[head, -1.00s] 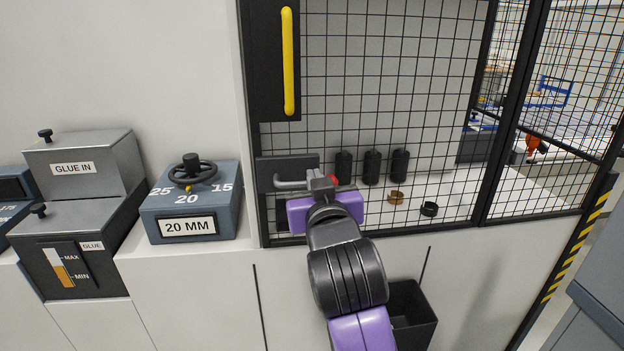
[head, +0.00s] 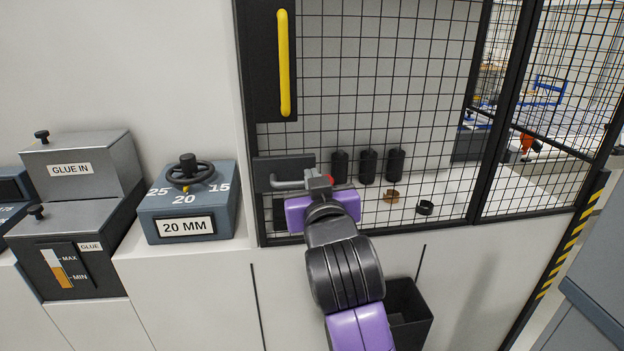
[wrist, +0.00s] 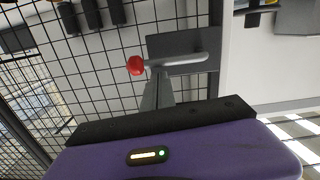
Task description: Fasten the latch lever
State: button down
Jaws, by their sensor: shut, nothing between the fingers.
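The latch lever (head: 288,184) is a grey bar on a dark plate (head: 282,166) at the lower left of the mesh door. It lies roughly level, with a red knob at its right end. In the wrist view the lever (wrist: 185,60) and red knob (wrist: 136,65) show just beyond my fingers. My gripper (head: 318,181) is at the knob end of the lever, partly hiding it in the head view. In the wrist view its fingers (wrist: 155,88) are together, with their tips at or very near the lever beside the knob. I cannot tell whether they touch it.
The mesh door (head: 400,70) has a yellow handle (head: 284,62). Behind the mesh stand black cylinders (head: 368,166). At left are a 20 MM dial box (head: 186,205) and a glue unit (head: 75,200). A black bin (head: 410,310) sits below my arm.

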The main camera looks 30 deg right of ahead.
jog(key=s+a+r, duration=0.3)
jog(key=s+r, duration=0.1)
jog(key=s, duration=0.6)
jog(key=shift+a, duration=0.2)
jog(key=shift+s, duration=0.1)
